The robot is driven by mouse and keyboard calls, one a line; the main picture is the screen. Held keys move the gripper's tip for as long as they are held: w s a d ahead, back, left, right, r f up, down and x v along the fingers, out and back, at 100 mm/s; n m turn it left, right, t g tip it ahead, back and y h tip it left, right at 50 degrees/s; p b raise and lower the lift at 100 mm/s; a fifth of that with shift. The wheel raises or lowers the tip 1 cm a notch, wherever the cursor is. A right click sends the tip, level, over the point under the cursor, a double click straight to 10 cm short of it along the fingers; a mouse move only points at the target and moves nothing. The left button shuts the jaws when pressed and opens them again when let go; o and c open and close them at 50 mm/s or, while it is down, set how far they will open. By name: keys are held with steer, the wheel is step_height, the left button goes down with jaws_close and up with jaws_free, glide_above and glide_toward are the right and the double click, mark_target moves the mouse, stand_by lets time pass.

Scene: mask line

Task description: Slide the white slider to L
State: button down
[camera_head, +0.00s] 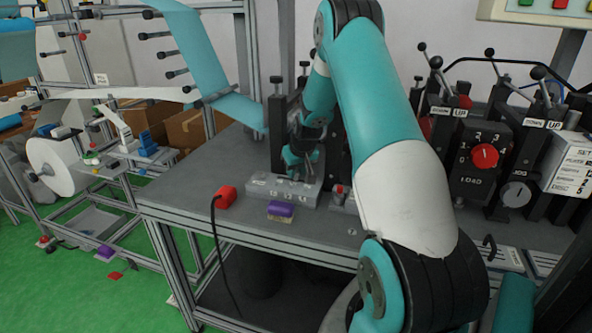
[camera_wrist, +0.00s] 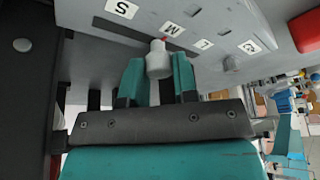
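The white slider (camera_wrist: 158,60) is a pale knob in the wrist view, with a small red mark at its upper end. It sits on a grey panel (camera_wrist: 90,45) with white letter labels. An S label (camera_wrist: 122,8) is at the left, and what looks like an L label (camera_wrist: 204,44) is to the right of the slider. The slider stands nearest a small label (camera_wrist: 172,29) between them. My gripper (camera_wrist: 158,72) has a teal finger on each side of the slider, apparently touching it. In the head view my gripper (camera_head: 301,158) is over the grey labelled box (camera_head: 262,187).
A grey knob (camera_wrist: 232,64) stands to the right on the panel. A red block (camera_head: 226,197) with a black cable and a purple block (camera_head: 280,210) sit near the table's front edge. Levers and a red dial (camera_head: 485,156) stand at the right. The table's left part is clear.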

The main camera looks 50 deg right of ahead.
mark_target(279, 175)
steer(key=w, duration=0.1)
steer(key=w+a, duration=0.1)
steer(key=w, duration=0.1)
steer(key=shift+w+a, duration=0.3)
steer(key=shift+w, duration=0.1)
steer(key=shift+w+a, duration=0.1)
steer(key=shift+w, duration=0.25)
steer(key=c, duration=0.9)
jaws_free()
steer(key=shift+w+a, duration=0.1)
steer(key=shift+w, duration=0.05)
steer(key=b+v, duration=0.2)
steer(key=v, duration=1.5)
steer(key=shift+r+b, duration=0.2)
steer(key=shift+b, duration=0.1)
